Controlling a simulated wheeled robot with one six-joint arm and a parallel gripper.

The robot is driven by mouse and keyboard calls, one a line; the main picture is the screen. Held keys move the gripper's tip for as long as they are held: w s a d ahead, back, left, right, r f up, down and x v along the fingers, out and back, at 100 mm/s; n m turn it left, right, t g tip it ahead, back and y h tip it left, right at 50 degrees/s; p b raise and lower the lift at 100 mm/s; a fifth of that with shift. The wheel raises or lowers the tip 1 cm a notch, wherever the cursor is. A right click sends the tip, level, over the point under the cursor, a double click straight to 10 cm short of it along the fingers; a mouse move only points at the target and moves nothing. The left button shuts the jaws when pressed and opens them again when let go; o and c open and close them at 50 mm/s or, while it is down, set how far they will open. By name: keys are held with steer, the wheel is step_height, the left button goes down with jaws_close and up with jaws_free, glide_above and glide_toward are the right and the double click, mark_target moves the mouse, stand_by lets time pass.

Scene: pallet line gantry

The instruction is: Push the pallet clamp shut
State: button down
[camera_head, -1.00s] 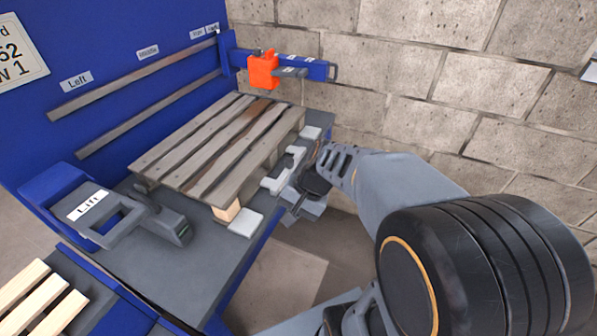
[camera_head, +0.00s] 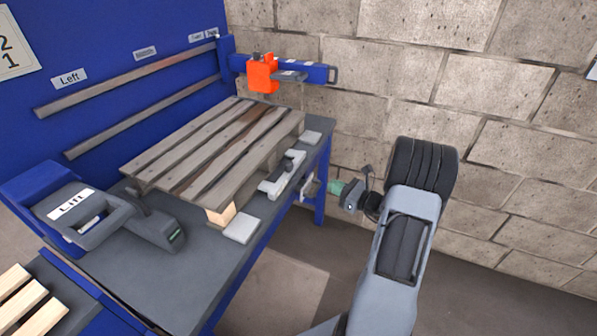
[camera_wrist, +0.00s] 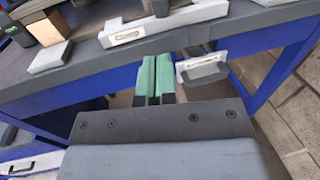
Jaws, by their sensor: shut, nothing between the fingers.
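A weathered wooden pallet (camera_head: 205,150) lies on the dark work table. Along its near right edge is a light grey clamp bar (camera_head: 272,188) with a dark knob (camera_head: 288,166) at its middle. The bar also shows in the wrist view (camera_wrist: 160,27), with a small label plate. I cannot tell whether the clamp is open or shut. A grey handle piece (camera_head: 307,188) sits below the table edge; it appears just right of my fingers in the wrist view (camera_wrist: 202,68). My gripper (camera_head: 335,187) is shut and empty, its green fingertips outside the table edge, apart from the clamp bar.
A grey unit labelled Lift (camera_head: 78,212) stands at the table's left. An orange block (camera_head: 263,75) sits on a blue arm at the back. A brick wall (camera_head: 480,90) stands behind on the right. The floor right of the table is open.

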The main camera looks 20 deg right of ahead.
mark_target(292, 167)
steer(key=shift+w, duration=0.1)
steer(key=p+x, duration=0.1)
steer(key=x, duration=1.3)
steer(key=shift+a, duration=0.1)
